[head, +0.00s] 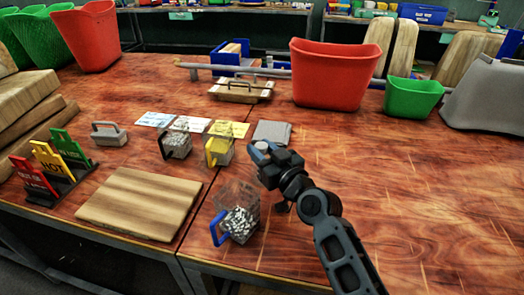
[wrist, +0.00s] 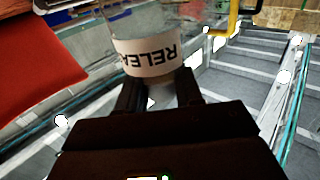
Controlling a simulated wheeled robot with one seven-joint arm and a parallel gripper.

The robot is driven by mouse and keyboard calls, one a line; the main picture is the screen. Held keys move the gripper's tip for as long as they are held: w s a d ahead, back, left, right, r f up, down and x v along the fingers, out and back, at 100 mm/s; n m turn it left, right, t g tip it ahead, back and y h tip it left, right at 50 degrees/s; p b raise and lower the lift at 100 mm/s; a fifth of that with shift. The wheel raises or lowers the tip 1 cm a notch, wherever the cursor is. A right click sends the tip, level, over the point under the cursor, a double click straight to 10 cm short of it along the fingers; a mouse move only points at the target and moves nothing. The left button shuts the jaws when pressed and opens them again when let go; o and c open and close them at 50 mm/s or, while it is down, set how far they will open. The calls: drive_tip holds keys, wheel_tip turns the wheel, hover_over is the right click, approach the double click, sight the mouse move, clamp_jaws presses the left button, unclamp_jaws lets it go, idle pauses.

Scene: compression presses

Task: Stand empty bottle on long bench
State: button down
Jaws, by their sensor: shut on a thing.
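My gripper (head: 263,152) is above the front of the wood-topped bench (head: 400,200), near its left side. In the wrist view my gripper (wrist: 160,92) is shut on a clear bottle (wrist: 150,20) with a white label band reading "RELEA". The bottle's upper part runs out of the frame. In the head view I cannot make the bottle out clearly against the gripper and the things behind it. I cannot tell from these frames whether the bottle touches anything below.
A yellow-handled jug (head: 217,150) and black-handled jug (head: 176,145) stand behind left. Red bin (head: 335,75) and green bin (head: 412,98) stand farther back. The bench's right front is clear.

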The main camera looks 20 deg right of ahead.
drive_tip(key=shift+f+b, duration=0.45)
drive_tip(key=shift+b, duration=0.15)
drive_tip(key=shift+s+f+b, duration=0.15)
drive_tip(key=shift+f+b, duration=0.15)
drive_tip(key=shift+f, duration=0.05)
drive_tip(key=c, duration=0.7)
unclamp_jaws()
drive_tip(key=shift+f, duration=0.15)
drive_tip(key=shift+c, duration=0.2)
drive_tip(key=shift+r+p, duration=0.8)
drive_tip(key=shift+p, duration=0.3)
drive_tip(key=s+d+b, duration=0.1)
drive_tip(key=s+b, duration=0.2)
drive_tip(key=s, duration=0.8)
drive_tip(key=shift+s+d, duration=0.3)
drive_tip(key=shift+d, duration=0.1)
drive_tip(key=shift+r, duration=0.15)
